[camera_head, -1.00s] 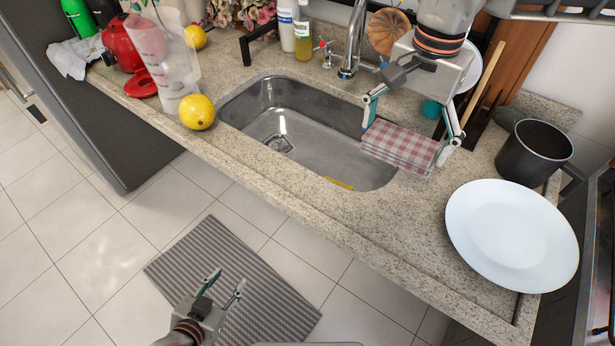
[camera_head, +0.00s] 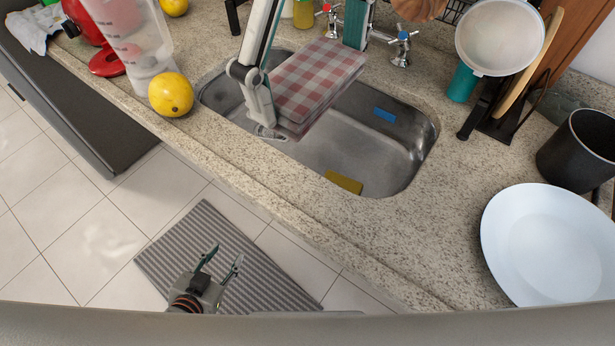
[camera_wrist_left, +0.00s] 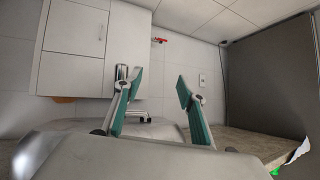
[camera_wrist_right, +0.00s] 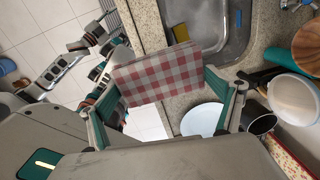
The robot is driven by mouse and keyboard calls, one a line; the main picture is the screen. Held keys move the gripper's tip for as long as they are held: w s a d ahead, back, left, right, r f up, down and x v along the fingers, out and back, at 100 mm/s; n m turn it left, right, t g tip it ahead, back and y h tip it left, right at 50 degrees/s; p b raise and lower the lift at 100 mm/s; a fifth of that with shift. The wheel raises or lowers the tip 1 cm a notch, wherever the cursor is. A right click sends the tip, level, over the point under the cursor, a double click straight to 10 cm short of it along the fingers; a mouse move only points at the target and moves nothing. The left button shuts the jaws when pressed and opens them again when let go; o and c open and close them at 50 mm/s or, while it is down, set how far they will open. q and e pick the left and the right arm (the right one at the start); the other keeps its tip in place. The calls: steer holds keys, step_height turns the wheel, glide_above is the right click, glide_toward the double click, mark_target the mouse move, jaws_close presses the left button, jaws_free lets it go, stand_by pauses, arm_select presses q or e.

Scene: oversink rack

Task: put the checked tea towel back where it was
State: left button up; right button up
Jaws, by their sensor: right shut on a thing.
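The red-and-white checked tea towel (camera_head: 318,78) is folded into a flat pad. My right gripper (camera_head: 308,84) is shut on it, with one finger at each side, and holds it raised over the left and middle part of the sink (camera_head: 425,150). In the right wrist view the towel (camera_wrist_right: 165,75) spans between the green-padded fingers. My left gripper (camera_head: 222,262) is open and empty, low above the striped floor mat, away from the towel. Its spread fingers also show in the left wrist view (camera_wrist_left: 165,88).
A blue sponge (camera_head: 385,115) and a yellow sponge (camera_head: 343,181) are in the sink. A lemon (camera_head: 171,94) and a clear measuring jug (camera_head: 135,45) stand left of it. Taps, a dish rack (camera_head: 490,115), a black pot (camera_head: 580,150) and a white plate (camera_head: 550,240) are behind and right.

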steer(key=shift+s+a+f, duration=0.1)
steer(key=shift+f, duration=0.3)
step_height(320, 180, down, 14)
steer(key=shift+f+b, duration=0.1)
steer(key=shift+b, duration=0.9)
steer(key=shift+f, duration=2.4)
steer(key=shift+f+b, duration=0.1)
steer(key=shift+b, duration=0.2)
steer(key=o, duration=1.2)
steer(key=shift+o, duration=0.2)
